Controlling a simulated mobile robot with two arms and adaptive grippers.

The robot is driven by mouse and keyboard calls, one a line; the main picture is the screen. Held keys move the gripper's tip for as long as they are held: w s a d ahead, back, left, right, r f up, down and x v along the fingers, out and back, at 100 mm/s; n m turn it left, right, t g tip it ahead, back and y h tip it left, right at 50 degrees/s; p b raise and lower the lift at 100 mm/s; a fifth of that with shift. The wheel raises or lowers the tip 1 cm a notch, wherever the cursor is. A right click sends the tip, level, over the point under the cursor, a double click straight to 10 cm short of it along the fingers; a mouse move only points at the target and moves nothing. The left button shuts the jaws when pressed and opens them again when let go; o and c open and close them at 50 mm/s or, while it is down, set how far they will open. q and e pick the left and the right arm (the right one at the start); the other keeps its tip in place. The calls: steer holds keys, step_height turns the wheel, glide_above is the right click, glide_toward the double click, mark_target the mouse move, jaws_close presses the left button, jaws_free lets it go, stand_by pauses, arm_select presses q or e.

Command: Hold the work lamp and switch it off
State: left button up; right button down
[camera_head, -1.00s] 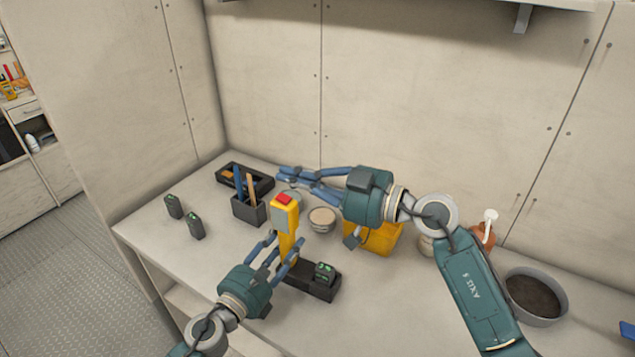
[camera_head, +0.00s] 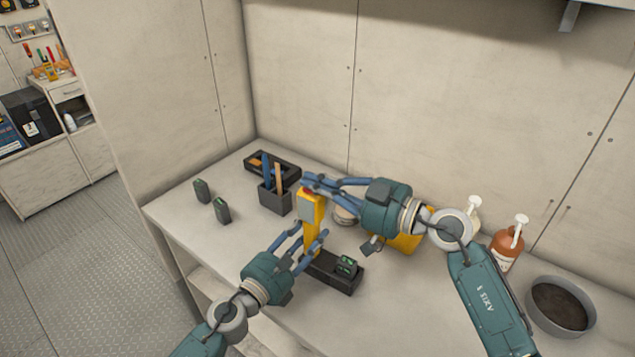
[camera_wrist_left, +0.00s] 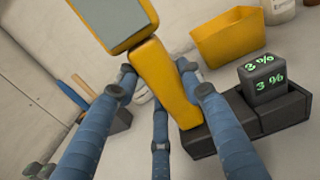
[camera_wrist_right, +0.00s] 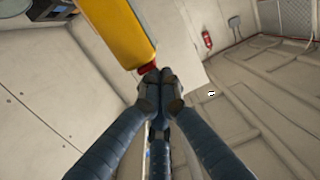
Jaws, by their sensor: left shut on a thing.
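The work lamp (camera_head: 312,232) is yellow with a grey panel and stands upright between the fingers of my left gripper (camera_head: 309,242). In the left wrist view, those fingers are closed around the lamp's yellow body (camera_wrist_left: 167,90). A red button (camera_head: 307,190) sits on the lamp's top, mostly hidden by the fingertips of my right gripper (camera_head: 308,181). In the right wrist view, the right fingertips (camera_wrist_right: 160,84) are drawn together, empty, at the red button (camera_wrist_right: 147,69). They look in contact with it or very close. I cannot tell whether the button is pressed in.
A black dock with a battery reading 3 % (camera_wrist_left: 263,76) is right beside the lamp. Two dark batteries (camera_head: 221,210), a pen cup (camera_head: 274,198) and a black tray (camera_head: 286,168) lie left. A yellow bin (camera_head: 408,243), pump bottles (camera_head: 508,243) and a grey bowl (camera_head: 562,306) are right.

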steer(key=r, duration=0.4)
steer(key=shift+w+a+r, duration=0.2)
steer(key=s+d+r, duration=0.3)
steer(key=s+d, duration=0.1)
steer(key=d, duration=0.3)
steer(key=shift+s+d+r, duration=0.25)
steer(key=shift+s+r, duration=0.1)
steer(key=shift+s, duration=0.05)
arm_select(q)
steer(key=o, duration=1.5)
steer(key=shift+s+a, duration=0.1)
